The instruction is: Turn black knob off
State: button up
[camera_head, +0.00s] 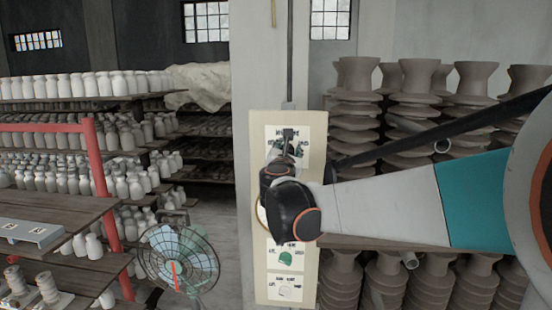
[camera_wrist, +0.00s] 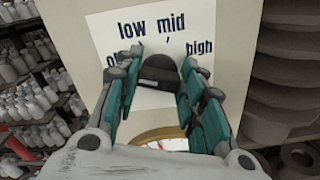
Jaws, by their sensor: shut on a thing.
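The black knob (camera_wrist: 158,70) sits on a white label plate (camera_wrist: 110,28) printed "low", "mid" and "high". Which word the knob points to cannot be told. In the head view my gripper is in front of the upper part of the cream panel (camera_head: 257,130), and my arm comes in from the right.
A round dial (camera_wrist: 165,142) lies below the knob, partly hidden by my gripper. Lower on the panel are two more labels (camera_head: 286,290). A fan (camera_head: 180,262) and pottery shelves stand at left. Stacked clay ware (camera_head: 415,85) fills the right, close to my arm.

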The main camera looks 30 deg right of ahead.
jog(key=shift+s, duration=0.15)
jog(key=shift+c, duration=0.2)
jog(key=o, duration=1.1)
jog(key=shift+a, duration=0.1)
jog(key=v, duration=1.1)
jog(key=shift+s+a, duration=0.25)
jog(key=shift+s, duration=0.05)
